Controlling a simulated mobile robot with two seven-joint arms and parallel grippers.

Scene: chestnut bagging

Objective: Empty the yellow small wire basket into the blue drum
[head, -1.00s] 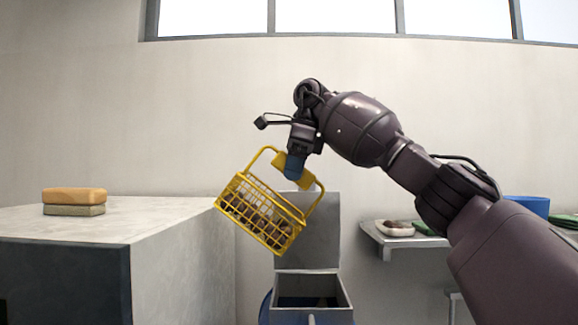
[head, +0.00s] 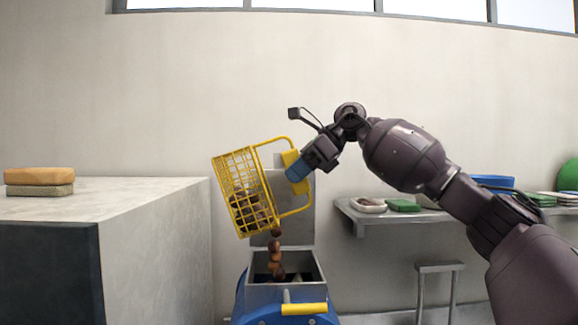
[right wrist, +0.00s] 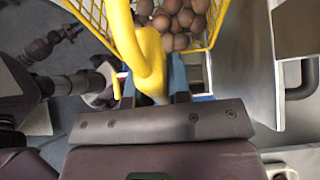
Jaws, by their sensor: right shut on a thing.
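The yellow small wire basket (head: 240,178) hangs steeply tilted above the blue drum, its low edge over the opening. Several brown chestnuts (head: 250,212) are still in its lower part, and a few fall in a line (head: 275,255) into the grey hopper (head: 322,270) on the drum. The blue drum (head: 250,310) stands below, with a yellow handle (head: 304,309) at its front. My right gripper (head: 297,170) is shut on the basket's yellow handle, which also shows in the right wrist view (right wrist: 148,55). My left gripper is out of the head view.
A pale counter (head: 120,200) with a sponge-like block (head: 40,181) stands at the left. At the right, a shelf (head: 350,212) holds a white dish (head: 368,206), a green item (head: 403,205) and a blue container (head: 490,181). A grey stand (head: 440,268) is below it.

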